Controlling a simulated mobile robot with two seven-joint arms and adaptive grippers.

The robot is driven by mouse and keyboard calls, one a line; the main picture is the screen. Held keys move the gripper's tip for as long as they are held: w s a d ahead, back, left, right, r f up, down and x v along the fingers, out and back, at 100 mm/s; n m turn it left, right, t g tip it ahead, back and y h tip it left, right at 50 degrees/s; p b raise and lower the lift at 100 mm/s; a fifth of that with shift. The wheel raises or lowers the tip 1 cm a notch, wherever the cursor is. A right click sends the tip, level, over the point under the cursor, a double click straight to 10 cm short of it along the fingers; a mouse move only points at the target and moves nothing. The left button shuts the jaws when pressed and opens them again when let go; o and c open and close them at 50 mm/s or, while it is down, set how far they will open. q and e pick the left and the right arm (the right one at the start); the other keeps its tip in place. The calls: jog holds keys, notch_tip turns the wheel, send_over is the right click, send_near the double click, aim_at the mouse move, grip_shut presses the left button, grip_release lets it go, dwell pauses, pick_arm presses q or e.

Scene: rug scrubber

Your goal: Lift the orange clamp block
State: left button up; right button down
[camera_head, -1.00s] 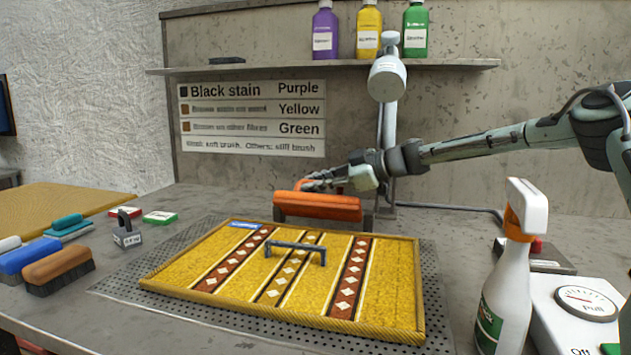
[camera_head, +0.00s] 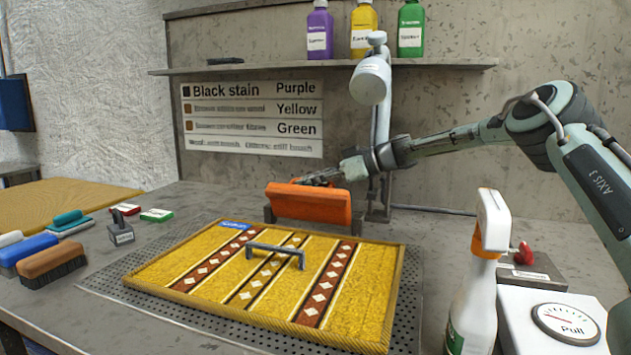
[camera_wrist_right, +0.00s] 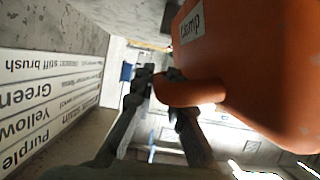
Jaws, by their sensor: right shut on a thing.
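The orange clamp block (camera_head: 308,205) stands behind the far edge of the yellow rug, tilted, with dark brackets at its ends. My right gripper (camera_head: 322,178) is at the block's back upper side and is shut on it. In the right wrist view, the gripper's dark fingers (camera_wrist_right: 160,88) close on a rounded lip of the orange block (camera_wrist_right: 240,70), which carries a label partly readable as "lamp". The fingertips are small and partly hidden behind the block in the head view. My left gripper is not in view.
The patterned rug (camera_head: 360,290) with a grey handle (camera_head: 275,250) lies on a perforated mat. A spray bottle (camera_head: 475,290) and a gauge box (camera_head: 545,320) stand at right. Brushes (camera_head: 50,262) lie at left. A shelf (camera_head: 250,69) with bottles runs above; a lamp (camera_head: 371,80) hangs behind.

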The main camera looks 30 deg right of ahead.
jog(key=shift+f, duration=0.3)
jog(key=c, duration=1.8)
grip_release()
jog(key=shift+r, duration=0.1)
jog(key=shift+s+d+r, duration=0.1)
jog(key=shift+d, duration=0.05)
jog(key=v, duration=1.1)
jog(key=shift+s, duration=0.25)
jog(key=shift+d, duration=0.15)
